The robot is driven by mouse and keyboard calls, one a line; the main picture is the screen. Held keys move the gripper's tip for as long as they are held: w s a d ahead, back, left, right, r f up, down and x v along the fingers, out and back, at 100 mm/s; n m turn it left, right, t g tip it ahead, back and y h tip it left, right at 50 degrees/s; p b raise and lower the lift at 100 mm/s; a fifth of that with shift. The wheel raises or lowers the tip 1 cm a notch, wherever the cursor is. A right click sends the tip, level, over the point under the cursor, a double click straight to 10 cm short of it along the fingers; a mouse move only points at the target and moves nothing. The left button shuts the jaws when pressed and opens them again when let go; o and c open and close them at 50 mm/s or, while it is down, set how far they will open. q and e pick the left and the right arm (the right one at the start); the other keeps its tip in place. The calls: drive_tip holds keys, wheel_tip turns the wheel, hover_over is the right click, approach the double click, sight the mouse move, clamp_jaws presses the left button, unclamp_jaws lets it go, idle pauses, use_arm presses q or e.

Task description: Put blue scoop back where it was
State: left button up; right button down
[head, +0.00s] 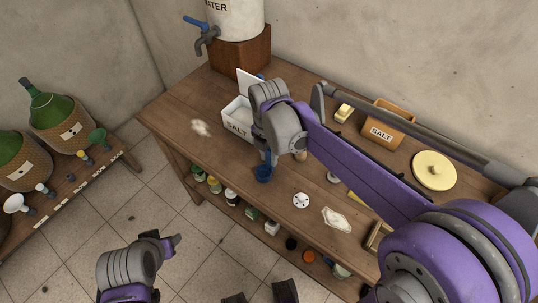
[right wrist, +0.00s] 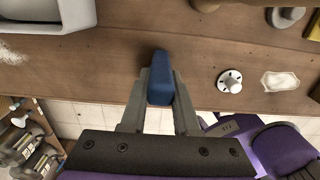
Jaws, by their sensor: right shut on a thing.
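The blue scoop (head: 263,173) is near the front edge of the wooden table, in front of the white salt box (head: 237,122). My right gripper (head: 267,160) is shut on it. In the right wrist view the blue piece (right wrist: 160,78) sits between the two grey fingers; the rest of its shape is hidden. The white salt box has its lid raised, and my right arm covers its right part. A wooden salt box (head: 382,132) stands at the back of the table. My left gripper (head: 172,243) hangs over the floor, away from the table; its jaw opening is unclear.
A water container (head: 236,22) with a blue-handled tap stands on a wooden block at the back left. A round yellow lid (head: 434,171), a white perforated disc (head: 301,200) and a pale dish (head: 337,218) lie to the right. Jars fill the shelf below. Demijohns (head: 62,122) stand far left.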

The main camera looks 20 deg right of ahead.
drive_tip(key=c, duration=0.7)
unclamp_jaws()
drive_tip(key=shift+o, duration=0.2)
wheel_tip(320, 180, up, 12)
drive_tip(key=shift+f+p, duration=0.15)
drive_tip(key=shift+p, duration=0.3)
drive_tip(key=shift+s, duration=0.15)
drive_tip(key=s+d+f+m+t, duration=0.1)
drive_tip(key=s+f+m, duration=0.3)
drive_tip(key=m, duration=0.4)
drive_tip(key=s+d+f+m+t, duration=0.2)
drive_tip(key=s+f+m, duration=0.2)
drive_tip(key=m, duration=0.4)
drive_tip(key=s+d+f+m+t, duration=0.2)
drive_tip(key=s+f+m, duration=0.2)
drive_tip(key=s+m, duration=0.2)
drive_tip(key=shift+s+d+m, duration=0.1)
drive_tip(key=shift+s+m, duration=0.05)
drive_tip(key=shift+m, duration=0.55)
drive_tip(key=shift+s+d+m, duration=0.1)
drive_tip(key=shift+s+m, duration=0.05)
drive_tip(key=shift+m, duration=0.55)
drive_tip(key=shift+s+f+m, duration=0.1)
drive_tip(key=shift+f+m, duration=0.05)
drive_tip(key=shift+m, duration=0.25)
